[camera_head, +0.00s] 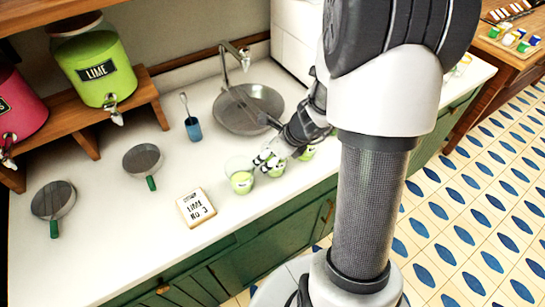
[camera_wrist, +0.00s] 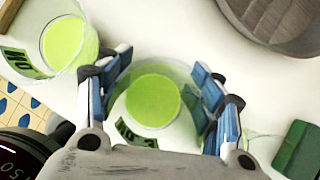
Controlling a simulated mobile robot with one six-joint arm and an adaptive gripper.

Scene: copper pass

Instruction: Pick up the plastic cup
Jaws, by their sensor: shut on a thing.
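A clear plastic cup (camera_wrist: 152,103) with light green liquid and a green label sits between the two blue-padded fingers of my gripper (camera_wrist: 158,82) in the wrist view. The fingers press on its opposite sides, so my gripper is shut on it. In the head view the held cup (camera_head: 275,168) is partly hidden by my gripper (camera_head: 270,158). It seems to be at or close to counter height; I cannot tell whether it touches the counter. A similar cup (camera_head: 240,181) stands to its left, and another (camera_head: 307,153) to its right, partly hidden by my arm.
A label block (camera_head: 196,207) reading "LIME No 3" lies on the white counter (camera_head: 110,235). A round sink (camera_head: 262,100) and tap are behind. Two strainers (camera_head: 143,158) and a blue holder (camera_head: 194,129) are to the left. A lime dispenser (camera_head: 95,65) stands on a wooden shelf.

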